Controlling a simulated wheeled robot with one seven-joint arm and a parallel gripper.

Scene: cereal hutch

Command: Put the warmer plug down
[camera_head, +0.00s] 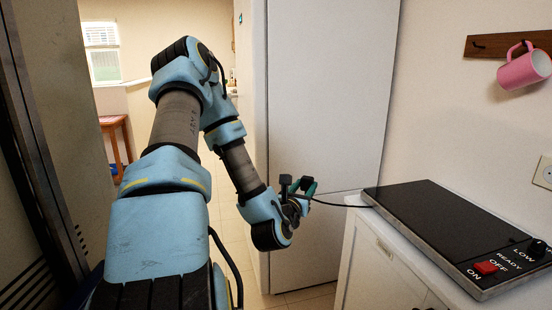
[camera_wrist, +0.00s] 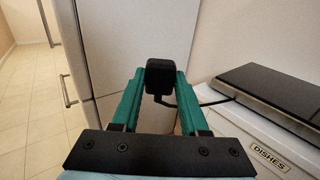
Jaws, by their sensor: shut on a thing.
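The black warmer plug (camera_wrist: 160,75) is held between the two green fingers of my gripper (camera_wrist: 158,88) in the wrist view. My gripper (camera_head: 298,188) is shut on it, in the air to the left of the white cabinet. In the head view the plug (camera_head: 286,182) is small and partly hidden by the fingers. A black cord (camera_head: 338,205) runs from it to the warmer (camera_head: 450,225), a flat dark plate on the cabinet top. The warmer also shows in the wrist view (camera_wrist: 280,88).
The white cabinet (camera_head: 385,265) has a "DISHES" label (camera_wrist: 270,160) in the wrist view. A tall pale fridge or cupboard door (camera_head: 325,100) stands behind my gripper. A wall outlet (camera_head: 544,172) is at the right, below a pink mug (camera_head: 524,68) hanging on a wooden rack.

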